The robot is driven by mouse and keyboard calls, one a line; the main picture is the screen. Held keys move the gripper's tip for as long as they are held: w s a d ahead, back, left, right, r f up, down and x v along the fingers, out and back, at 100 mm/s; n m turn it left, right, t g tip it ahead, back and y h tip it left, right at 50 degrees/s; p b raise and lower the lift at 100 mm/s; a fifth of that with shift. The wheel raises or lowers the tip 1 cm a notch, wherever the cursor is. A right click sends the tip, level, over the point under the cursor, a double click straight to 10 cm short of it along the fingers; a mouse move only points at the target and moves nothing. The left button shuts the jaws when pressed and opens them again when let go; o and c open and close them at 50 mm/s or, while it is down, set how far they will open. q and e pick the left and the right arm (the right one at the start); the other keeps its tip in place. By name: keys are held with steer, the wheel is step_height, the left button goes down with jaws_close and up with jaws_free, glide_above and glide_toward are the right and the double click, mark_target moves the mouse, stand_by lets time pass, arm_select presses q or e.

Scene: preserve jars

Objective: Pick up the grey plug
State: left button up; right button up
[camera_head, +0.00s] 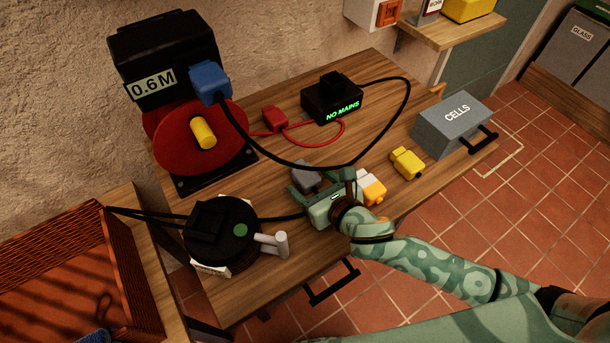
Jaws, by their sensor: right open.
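The grey plug (305,175) lies on the wooden table, near the middle. My right gripper (322,183) is open at the plug's near side, its fingers pointing toward the back of the table. One finger is close to the plug; I cannot tell whether they touch. The gripper's body hides the table just in front of the plug. My left gripper is not in view.
A white-orange plug (371,188) and a yellow plug (407,163) lie to the right. A black cable loops past the grey plug from a black box (332,100) reading NO MAINS. A black drum (222,236) stands left, a CELLS box (452,125) right.

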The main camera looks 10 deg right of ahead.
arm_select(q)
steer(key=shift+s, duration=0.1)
arm_select(e)
steer(key=c, duration=1.2)
steer(key=shift+o, duration=0.2)
steer(key=shift+r, duration=0.1)
